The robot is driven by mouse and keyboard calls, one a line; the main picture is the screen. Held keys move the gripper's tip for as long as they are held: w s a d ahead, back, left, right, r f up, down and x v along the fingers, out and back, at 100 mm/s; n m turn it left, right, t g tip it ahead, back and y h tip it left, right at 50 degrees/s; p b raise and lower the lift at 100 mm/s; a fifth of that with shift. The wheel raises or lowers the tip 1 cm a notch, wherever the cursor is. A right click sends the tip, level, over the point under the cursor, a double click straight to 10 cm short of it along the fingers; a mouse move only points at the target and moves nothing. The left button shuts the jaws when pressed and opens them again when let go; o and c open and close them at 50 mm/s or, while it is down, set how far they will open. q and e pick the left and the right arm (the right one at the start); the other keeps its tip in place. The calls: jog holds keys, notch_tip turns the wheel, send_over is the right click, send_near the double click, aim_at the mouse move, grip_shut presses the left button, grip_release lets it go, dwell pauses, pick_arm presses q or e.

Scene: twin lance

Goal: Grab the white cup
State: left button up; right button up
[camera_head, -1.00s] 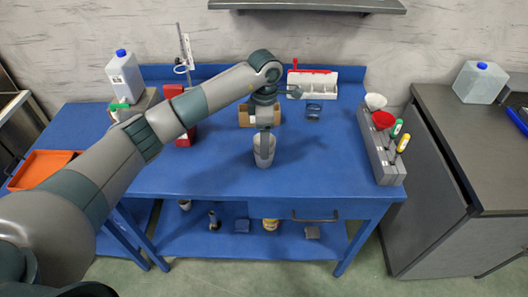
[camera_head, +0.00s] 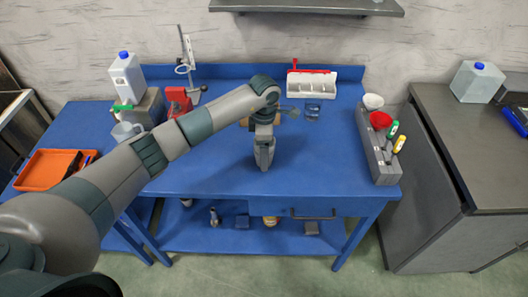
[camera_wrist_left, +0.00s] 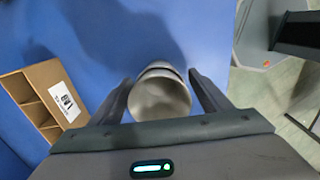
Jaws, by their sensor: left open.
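A pale white-grey cup (camera_wrist_left: 160,97) shows in the left wrist view, its round open mouth turned toward the camera. It lies between the two fingers of my left gripper (camera_wrist_left: 162,95), which is open with a finger on either side. I cannot tell whether either finger touches the cup. In the head view my left gripper (camera_head: 265,160) points down at the front middle of the blue table, and it hides most or all of the cup. My right gripper is in neither view.
A cardboard divider box (camera_wrist_left: 42,95) lies beside the gripper.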

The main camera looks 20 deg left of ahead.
pick_arm(q)
jog(key=shift+f, duration=0.7)
jog(key=shift+c, duration=0.6)
jog(key=c, duration=1)
